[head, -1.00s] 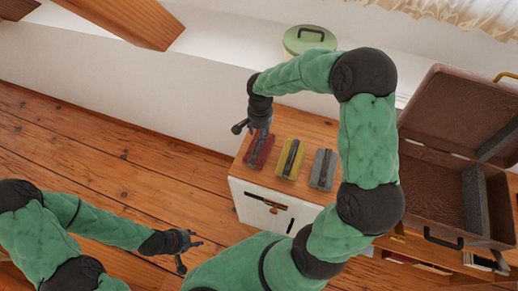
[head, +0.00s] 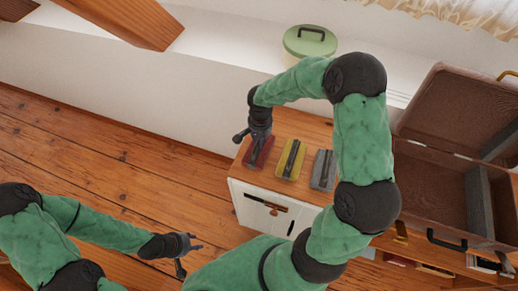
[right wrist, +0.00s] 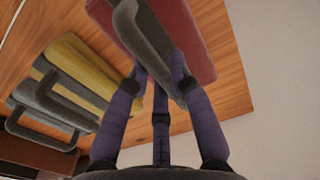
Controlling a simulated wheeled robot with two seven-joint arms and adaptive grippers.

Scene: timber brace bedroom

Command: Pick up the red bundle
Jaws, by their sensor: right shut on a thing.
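The red bundle (head: 264,160) lies at the left end of the wooden cabinet top, partly hidden by my right gripper in the head view. In the right wrist view the red bundle (right wrist: 188,28) has a raised grey handle or strap, and my right gripper (right wrist: 158,72) has its fingers closed around that grey part. In the head view my right gripper (head: 256,146) is directly over the bundle. I cannot tell any gap between bundle and cabinet. My left gripper (head: 188,256) is open and empty, over the floor at the lower left.
A yellow bundle (head: 290,160) and a grey bundle (head: 322,170) lie to the right on the cabinet top (head: 310,128). An open brown suitcase (head: 435,190) is further right. A green lidded tin (head: 310,42) stands behind on the white ledge.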

